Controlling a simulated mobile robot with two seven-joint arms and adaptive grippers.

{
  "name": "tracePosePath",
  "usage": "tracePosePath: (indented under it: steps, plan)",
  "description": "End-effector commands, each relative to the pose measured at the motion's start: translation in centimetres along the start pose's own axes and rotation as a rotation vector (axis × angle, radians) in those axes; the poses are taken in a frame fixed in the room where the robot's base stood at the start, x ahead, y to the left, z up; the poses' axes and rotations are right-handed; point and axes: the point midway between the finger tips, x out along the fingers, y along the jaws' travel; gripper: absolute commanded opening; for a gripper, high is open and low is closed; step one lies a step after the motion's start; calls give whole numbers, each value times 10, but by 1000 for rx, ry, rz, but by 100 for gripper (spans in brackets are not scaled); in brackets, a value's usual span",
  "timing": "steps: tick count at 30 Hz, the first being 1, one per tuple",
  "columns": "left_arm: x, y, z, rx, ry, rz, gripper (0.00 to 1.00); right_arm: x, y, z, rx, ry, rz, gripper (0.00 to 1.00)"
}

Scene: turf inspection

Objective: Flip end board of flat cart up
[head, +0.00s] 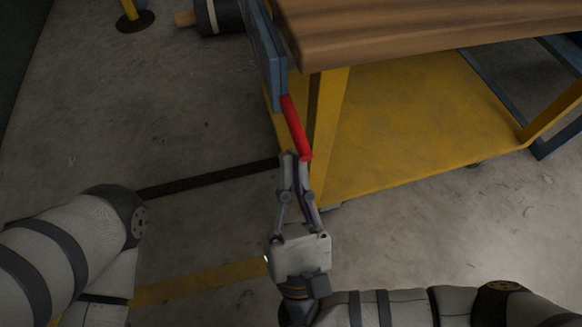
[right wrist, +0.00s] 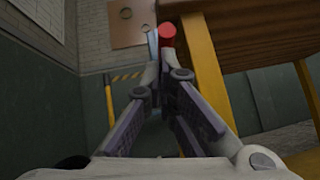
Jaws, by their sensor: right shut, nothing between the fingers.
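The flat cart has a yellow deck (head: 420,120). A blue panel (head: 267,55), which looks like the end board, stands at its left end. A red bar (head: 296,127) runs from the panel's lower end toward me. In the right wrist view the bar's round red end (right wrist: 168,34) shows just past my fingertips. My right gripper (head: 296,157) is shut and empty, its tips at the near end of the red bar. Whether they touch it I cannot tell. My left arm shows at the left, but its gripper is out of view.
A thick wooden top (head: 430,28) overhangs the yellow deck, with yellow posts (head: 328,125) close to the right of my gripper. The concrete floor (head: 190,120) at left is mostly clear.

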Motion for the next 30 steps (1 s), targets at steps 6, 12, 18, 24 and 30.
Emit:
tracePosePath:
  steps: [6,12,18,24,30]
  plan:
    - [0,0,-1,0,1,0,98,0,0,0,0,0,0,0]
    - [-11,0,7,-3,28,1,98,15,5,16,1,-3,1,0]
    - [-41,1,20,-12,103,5,98,53,16,54,2,-10,3,0]
    - [-62,2,26,-19,156,8,98,76,22,77,2,-7,2,0]
    - [-60,2,24,-19,154,9,98,75,21,75,4,-6,0,0]
